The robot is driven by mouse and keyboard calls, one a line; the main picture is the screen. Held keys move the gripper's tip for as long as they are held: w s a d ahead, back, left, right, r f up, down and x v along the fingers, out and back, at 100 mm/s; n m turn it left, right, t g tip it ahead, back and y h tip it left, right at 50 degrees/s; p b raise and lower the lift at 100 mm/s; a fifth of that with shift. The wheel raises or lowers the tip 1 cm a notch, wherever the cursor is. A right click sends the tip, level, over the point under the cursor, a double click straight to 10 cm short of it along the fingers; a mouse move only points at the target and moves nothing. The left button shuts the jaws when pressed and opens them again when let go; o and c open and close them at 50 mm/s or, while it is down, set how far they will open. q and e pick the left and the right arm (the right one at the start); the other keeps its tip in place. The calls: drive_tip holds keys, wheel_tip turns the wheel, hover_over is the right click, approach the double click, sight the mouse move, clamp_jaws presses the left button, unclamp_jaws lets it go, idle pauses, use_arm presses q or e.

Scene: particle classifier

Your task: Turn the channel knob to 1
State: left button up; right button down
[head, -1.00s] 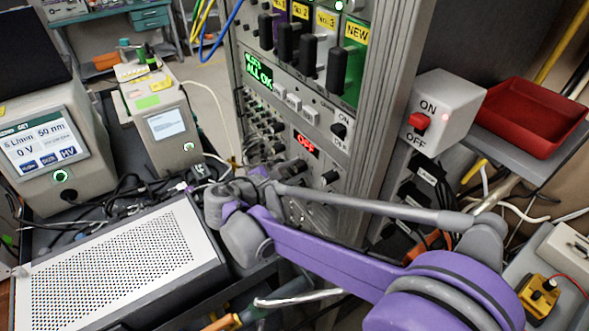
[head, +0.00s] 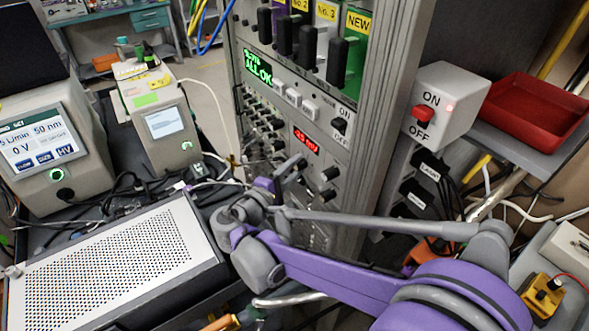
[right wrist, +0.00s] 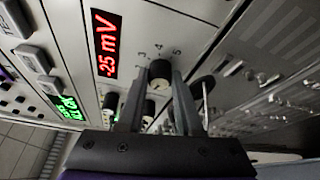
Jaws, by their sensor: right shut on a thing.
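The channel knob (right wrist: 160,72) is a small dark round knob with numbers, 3 to 5 readable, printed around it. It sits beside the red "-25 mV" display (right wrist: 105,43) on a pale panel. My right gripper (right wrist: 159,77) is shut on this knob, one finger on each side. The knob's pointer direction cannot be read. In the head view my right gripper (head: 294,165) is against the rack panel, just below the red display (head: 305,140), and hides the knob. My left gripper is not in view.
Other black knobs (head: 331,174) sit close to the right of my gripper. The rack's metal post (head: 381,110) stands to the right, with an ON/OFF switch box (head: 447,101) beyond. A perforated metal box (head: 120,265) fills the lower left.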

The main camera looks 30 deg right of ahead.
drive_tip(key=shift+m, duration=0.6)
drive_tip(key=c, duration=0.6)
unclamp_jaws()
drive_tip(key=shift+a, duration=0.15)
drive_tip(key=v, duration=0.5)
drive_tip(key=b+v, duration=0.1)
drive_tip(key=v, duration=0.4)
drive_tip(key=shift+s+a+f, duration=0.2)
drive_tip(key=shift+s, duration=0.05)
